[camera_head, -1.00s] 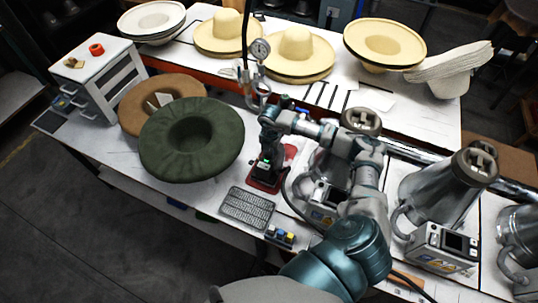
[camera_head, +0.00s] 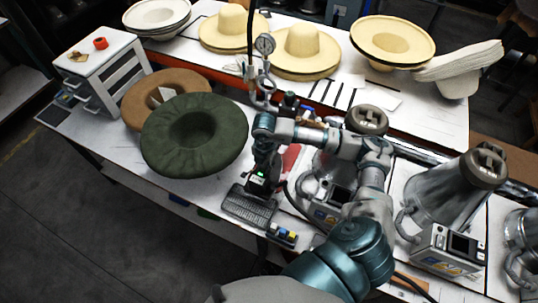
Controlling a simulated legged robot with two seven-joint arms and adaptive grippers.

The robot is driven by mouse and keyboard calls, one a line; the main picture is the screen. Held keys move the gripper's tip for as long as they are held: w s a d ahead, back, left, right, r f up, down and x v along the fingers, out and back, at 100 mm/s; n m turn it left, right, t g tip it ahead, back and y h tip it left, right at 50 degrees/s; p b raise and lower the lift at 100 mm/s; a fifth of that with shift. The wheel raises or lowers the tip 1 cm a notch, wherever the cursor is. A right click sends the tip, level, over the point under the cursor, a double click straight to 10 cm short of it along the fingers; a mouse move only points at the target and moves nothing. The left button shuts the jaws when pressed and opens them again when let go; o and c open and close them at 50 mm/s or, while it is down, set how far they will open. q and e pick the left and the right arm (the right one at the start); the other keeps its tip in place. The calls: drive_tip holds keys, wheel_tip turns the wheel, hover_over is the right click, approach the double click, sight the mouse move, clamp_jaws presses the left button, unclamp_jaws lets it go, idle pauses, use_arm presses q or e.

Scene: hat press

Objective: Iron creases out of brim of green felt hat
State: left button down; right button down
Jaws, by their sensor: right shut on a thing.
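The green felt hat (camera_head: 160,155) lies with its crown opening up at the left of the near table. Its wide brim has visible creases and overlaps a brown hat. My right gripper (camera_head: 264,157) is shut on a dark iron (camera_head: 259,182) with a small green light. The iron is right of the hat, apart from its brim, at the back edge of a grey ribbed mat (camera_head: 245,207). I cannot tell whether it touches the mat. A red pad (camera_head: 291,158) shows behind the gripper, partly hidden. My left gripper is not in view.
The brown hat (camera_head: 140,97) lies behind the green one, beside a white drawer unit (camera_head: 98,65). A pressure gauge (camera_head: 265,44) hangs near a hose. Metal steamers (camera_head: 440,195) stand at right. Straw hats (camera_head: 305,48) line the back table. A button box (camera_head: 282,235) sits at the front edge.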

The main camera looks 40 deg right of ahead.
sight(258, 179)
drive_tip(key=a, duration=0.1)
drive_tip(key=s+a, duration=0.2)
drive_tip(key=shift+s+a+r, duration=0.15)
drive_tip(key=shift+a+r, duration=0.15)
drive_tip(key=shift+s+a+r, duration=0.15)
drive_tip(key=shift+s+a, duration=0.1)
drive_tip(key=shift+a, duration=0.3)
drive_tip(key=shift+a+r, duration=0.15)
drive_tip(key=shift+s+r+p, duration=0.1)
drive_tip(key=shift+r+p, duration=0.25)
drive_tip(key=shift+r, duration=0.3)
drive_tip(key=shift+r+p, duration=1.2)
drive_tip(key=shift+r, duration=0.5)
drive_tip(key=shift+r+p, duration=0.3)
drive_tip(key=shift+r, duration=0.2)
